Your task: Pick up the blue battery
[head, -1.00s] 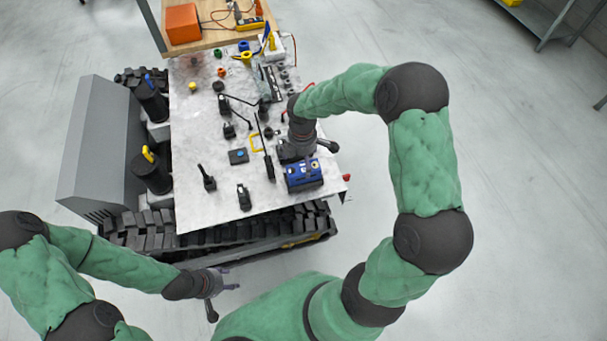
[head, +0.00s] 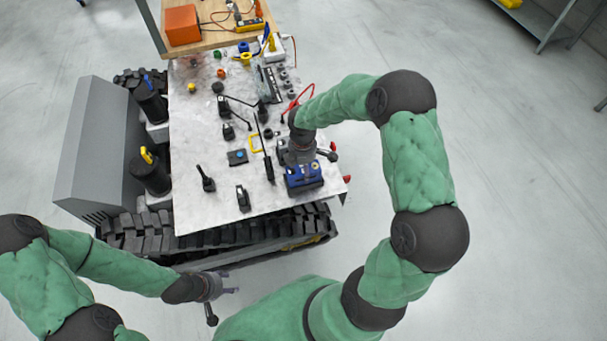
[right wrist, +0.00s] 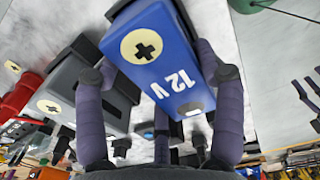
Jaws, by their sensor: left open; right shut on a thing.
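The blue battery (head: 304,183) is at the front right of the carrier's white top. In the right wrist view the battery (right wrist: 160,65) shows a cream disc with a plus sign and the marking "12 V". My right gripper (head: 300,160) is over the battery's back part and shut on it. In the right wrist view its dark fingers lie on both sides of the battery. I cannot tell whether the battery is off the top. My left gripper (head: 224,291) is open and empty, off the carrier at the lower left.
A grey block with a plus disc (right wrist: 65,95) is beside the battery in the right wrist view. Black tools, such as a small clamp (head: 243,198), and a small dark box (head: 237,157) stand left of the battery. Red knobs (head: 347,179) are at the right edge.

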